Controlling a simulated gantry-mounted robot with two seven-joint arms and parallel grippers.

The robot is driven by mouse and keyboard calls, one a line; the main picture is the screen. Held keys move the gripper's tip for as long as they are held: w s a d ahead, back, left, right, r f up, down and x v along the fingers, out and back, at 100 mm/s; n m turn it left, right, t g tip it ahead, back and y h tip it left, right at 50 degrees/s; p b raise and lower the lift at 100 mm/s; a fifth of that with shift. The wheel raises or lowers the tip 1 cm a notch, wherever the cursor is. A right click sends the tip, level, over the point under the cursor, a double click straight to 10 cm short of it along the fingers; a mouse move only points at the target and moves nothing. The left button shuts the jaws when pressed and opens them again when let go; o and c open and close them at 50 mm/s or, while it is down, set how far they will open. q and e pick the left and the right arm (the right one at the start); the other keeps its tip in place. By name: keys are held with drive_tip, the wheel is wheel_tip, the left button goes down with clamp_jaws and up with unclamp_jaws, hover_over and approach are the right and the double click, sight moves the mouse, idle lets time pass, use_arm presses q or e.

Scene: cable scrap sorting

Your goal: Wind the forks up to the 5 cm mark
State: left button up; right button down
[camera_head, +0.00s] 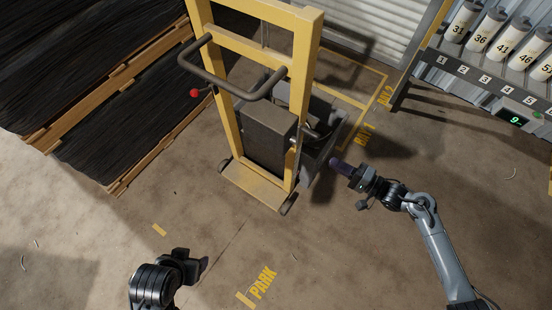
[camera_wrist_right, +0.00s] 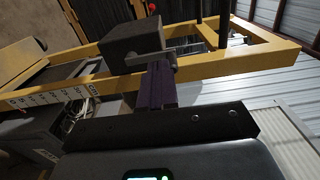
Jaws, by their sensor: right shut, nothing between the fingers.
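A yellow hand lift truck (camera_head: 228,125) stands upright on the floor, with a dark box on its mast. A grey crank bar (camera_head: 312,133) sticks out at the right of the mast; it also shows in the right wrist view (camera_wrist_right: 150,59) beside the box. A white scale strip with marks (camera_wrist_right: 48,97) runs along the yellow mast; I cannot read a height from it. The forks are hidden or unclear. My right gripper (camera_head: 338,164) is shut and empty, just right of the truck, its purple fingers close to the crank in the wrist view (camera_wrist_right: 160,85). My left gripper (camera_head: 203,264) is low in front.
A red-knobbed lever (camera_head: 194,93) is on the truck's left side. Dark stacked material on timber (camera_head: 90,80) stands left. A shelf (camera_head: 480,75) with numbered white canisters and a green display is at right. Floor marked PARK (camera_head: 262,284) is clear in front.

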drive_tip(key=b+x, duration=0.3)
drive_tip(key=x, duration=0.6)
drive_tip(key=shift+w+r, duration=0.15)
drive_tip(key=shift+w, duration=0.25)
idle(0.6)
idle(0.7)
idle(0.7)
